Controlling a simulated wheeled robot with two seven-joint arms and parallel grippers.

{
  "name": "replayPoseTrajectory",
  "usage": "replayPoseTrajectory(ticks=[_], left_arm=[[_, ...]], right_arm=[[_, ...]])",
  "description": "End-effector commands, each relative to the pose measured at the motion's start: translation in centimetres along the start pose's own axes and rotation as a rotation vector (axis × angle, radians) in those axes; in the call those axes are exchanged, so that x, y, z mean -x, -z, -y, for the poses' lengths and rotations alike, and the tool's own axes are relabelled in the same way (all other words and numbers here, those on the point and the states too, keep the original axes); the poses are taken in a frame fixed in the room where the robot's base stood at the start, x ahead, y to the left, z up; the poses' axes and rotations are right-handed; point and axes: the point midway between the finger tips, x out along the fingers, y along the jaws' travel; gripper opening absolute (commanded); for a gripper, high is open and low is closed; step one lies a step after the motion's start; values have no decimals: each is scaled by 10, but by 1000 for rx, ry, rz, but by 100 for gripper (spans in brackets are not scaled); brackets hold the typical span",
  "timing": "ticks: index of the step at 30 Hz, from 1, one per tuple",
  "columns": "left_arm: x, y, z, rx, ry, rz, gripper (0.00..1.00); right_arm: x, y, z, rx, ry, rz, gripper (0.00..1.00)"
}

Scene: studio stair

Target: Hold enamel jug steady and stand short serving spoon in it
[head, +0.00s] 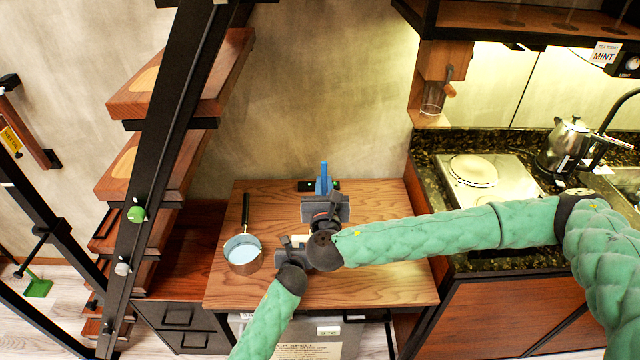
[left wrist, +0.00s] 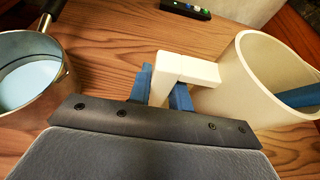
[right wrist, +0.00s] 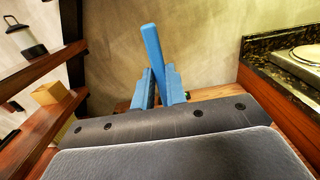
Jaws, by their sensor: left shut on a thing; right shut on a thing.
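The white enamel jug (left wrist: 250,85) stands on the wooden table, at the right of the left wrist view. My left gripper (left wrist: 165,90) is shut on its squared handle (left wrist: 188,68). In the head view the jug is mostly hidden behind my right gripper; my left gripper (head: 292,243) shows just below. My right gripper (right wrist: 158,90) is shut on the blue serving spoon (right wrist: 151,45), whose handle sticks up, slightly tilted. The spoon also shows in the head view (head: 323,170). A blue piece (left wrist: 303,96) lies within the jug's mouth; I cannot tell whether it is spoon or finger.
A saucepan (head: 243,254) with a pale blue inside and dark handle stands left of the jug. A dark remote-like object (head: 318,186) lies at the table's back. A counter with a hotplate (head: 474,171) and kettle (head: 566,145) is at right, stairs at left. The table's right front is clear.

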Motion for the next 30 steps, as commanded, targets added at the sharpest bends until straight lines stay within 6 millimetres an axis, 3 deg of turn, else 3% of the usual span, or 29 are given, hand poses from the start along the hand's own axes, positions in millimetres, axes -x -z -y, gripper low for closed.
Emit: replayPoseTrajectory(ticks=[30], left_arm=[[0,0,0,0,0,0,0]], right_arm=[[2,65,0,0,0,0,0]])
